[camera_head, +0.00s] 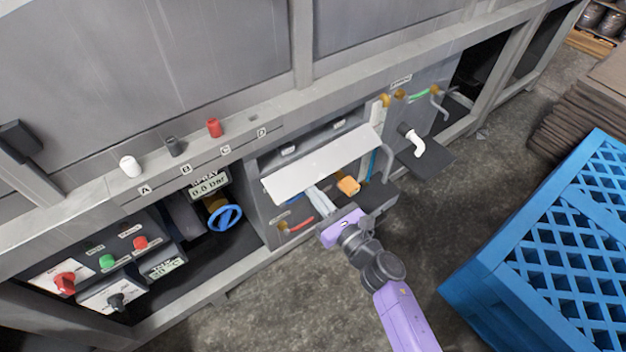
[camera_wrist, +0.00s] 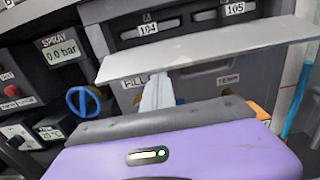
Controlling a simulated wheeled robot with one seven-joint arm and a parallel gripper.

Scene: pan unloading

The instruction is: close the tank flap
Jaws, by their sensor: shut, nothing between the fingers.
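The tank flap (camera_head: 322,164) is a pale grey plate on the machine front, standing out from the panel at a raised angle. In the wrist view the flap (camera_wrist: 205,48) spans the picture above my purple gripper body. My gripper (camera_head: 322,198) is just below and in front of the flap, its fingers pointing in under it. The fingers (camera_wrist: 158,94) are shut and empty. I cannot tell whether they touch the flap's underside.
An orange part (camera_head: 348,186) sits close beside my gripper under the flap. A blue handwheel (camera_head: 225,218) is to the left. A white spout (camera_head: 415,143) stands out to the right. A blue crate (camera_head: 545,250) fills the right floor.

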